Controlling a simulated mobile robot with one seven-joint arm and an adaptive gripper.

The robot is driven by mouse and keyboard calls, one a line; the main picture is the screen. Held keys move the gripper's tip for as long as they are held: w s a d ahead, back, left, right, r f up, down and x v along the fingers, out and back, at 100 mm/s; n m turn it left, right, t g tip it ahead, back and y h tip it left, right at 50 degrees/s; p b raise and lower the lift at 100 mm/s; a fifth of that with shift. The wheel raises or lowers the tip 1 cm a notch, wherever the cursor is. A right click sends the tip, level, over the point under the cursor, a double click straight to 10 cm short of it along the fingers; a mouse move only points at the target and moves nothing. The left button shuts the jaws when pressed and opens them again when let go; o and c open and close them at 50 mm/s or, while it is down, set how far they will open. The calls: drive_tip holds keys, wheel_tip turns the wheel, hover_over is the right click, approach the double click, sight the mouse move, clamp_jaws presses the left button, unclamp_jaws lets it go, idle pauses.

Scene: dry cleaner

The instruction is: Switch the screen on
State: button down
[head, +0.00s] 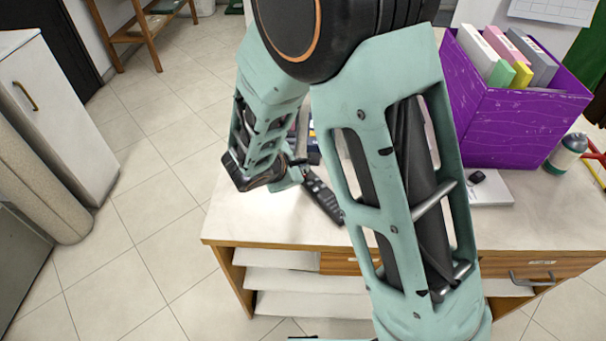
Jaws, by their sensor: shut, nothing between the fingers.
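No screen shows in the head view. A dark handheld device with buttons, which looks like a remote control (323,199), lies on the pale counter (265,222) near its front left part. My gripper (304,170) is at the far end of that device, low over the counter. Its fingers look shut with nothing held. I cannot tell whether the fingertips touch the device. My arm hides much of the counter's middle and part of the gripper.
A purple crate (517,125) of folders stands on the counter at right, with a bottle (566,152) beside it. A small black item (477,176) lies on a pale flat object (494,190). A white cabinet (62,110) stands at left. Tiled floor lies open between cabinet and counter.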

drive_tip(key=shift+f, duration=0.1)
drive_tip(key=shift+f+b, duration=0.35)
drive_tip(key=shift+b, duration=0.4)
drive_tip(key=shift+f+b, duration=0.3)
drive_tip(key=shift+b, duration=0.15)
idle(0.4)
drive_tip(key=shift+r, duration=0.15)
drive_tip(key=shift+r+p, duration=0.4)
drive_tip(key=shift+r, duration=0.2)
drive_tip(key=shift+r+p, duration=1.75)
drive_tip(key=shift+r, duration=0.85)
